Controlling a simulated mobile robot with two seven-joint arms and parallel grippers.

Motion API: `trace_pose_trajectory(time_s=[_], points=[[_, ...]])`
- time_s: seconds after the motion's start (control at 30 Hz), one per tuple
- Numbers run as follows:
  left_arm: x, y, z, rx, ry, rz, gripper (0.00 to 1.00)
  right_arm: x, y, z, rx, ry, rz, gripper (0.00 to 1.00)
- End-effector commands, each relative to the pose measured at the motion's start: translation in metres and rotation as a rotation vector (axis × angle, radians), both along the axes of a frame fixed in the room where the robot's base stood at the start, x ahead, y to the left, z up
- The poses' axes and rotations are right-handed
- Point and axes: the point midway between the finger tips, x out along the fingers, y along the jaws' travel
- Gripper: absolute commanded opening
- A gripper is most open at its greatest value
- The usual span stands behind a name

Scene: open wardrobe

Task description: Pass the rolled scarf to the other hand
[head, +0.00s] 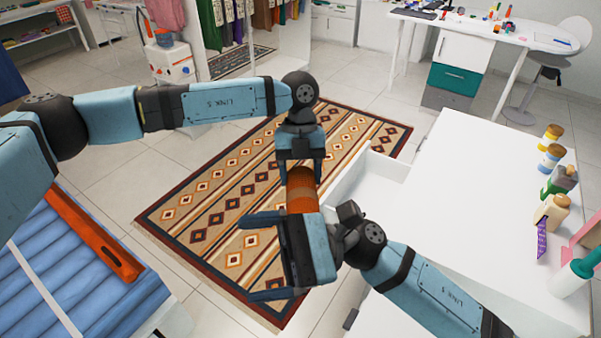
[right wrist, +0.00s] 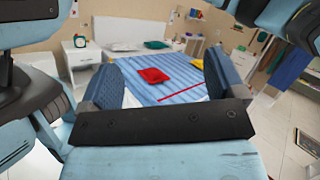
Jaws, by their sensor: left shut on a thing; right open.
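The rolled scarf (head: 301,194) is an orange-brown roll that hangs upright in the middle of the head view. My left gripper (head: 300,168) points down and is shut on its upper part. My right gripper (head: 252,256) comes from the lower right and points left, fingers spread and nothing between them. The scarf's lower end meets the upper edge of the right gripper's body in the picture; whether they touch, and whether more scarf is hidden behind it, I cannot tell. In the right wrist view the open fingers (right wrist: 165,85) show no scarf between them.
A white surface (head: 470,190) with several bottles (head: 551,158) along its right edge lies at the right. An open white drawer (head: 350,190) is beside the scarf. A patterned rug (head: 215,205) covers the floor below. A blue striped bed (head: 75,270) is at lower left.

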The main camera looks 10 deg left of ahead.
Motion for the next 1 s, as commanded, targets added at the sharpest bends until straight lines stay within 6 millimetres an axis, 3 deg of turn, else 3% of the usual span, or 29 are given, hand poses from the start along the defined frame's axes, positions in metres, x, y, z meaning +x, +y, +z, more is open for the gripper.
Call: trace_pose_trajectory(time_s=[0.13,0.4,0.57,0.77,0.9,1.0], points=[[0.0,0.0,0.0,0.0,0.0,0.0,0.34,0.012,-0.024,-0.017,0.094,0.37,-0.149,0.89],[0.0,0.0,0.0,0.0,0.0,0.0,0.34,0.031,-0.045,-0.122,-0.014,0.727,-0.314,0.89],[0.0,0.0,0.0,0.0,0.0,0.0,0.34,0.058,-0.075,-0.155,0.059,1.287,-0.371,0.89],[0.0,0.0,0.0,0.0,0.0,0.0,0.34,0.078,-0.142,-0.215,0.371,2.115,-0.314,0.89],[0.0,0.0,0.0,0.0,0.0,0.0,0.34,0.065,-0.194,-0.27,0.712,2.602,-0.192,0.89],[0.0,0.0,0.0,0.0,0.0,0.0,0.34,0.046,-0.226,-0.304,0.989,2.848,-0.084,0.89]])
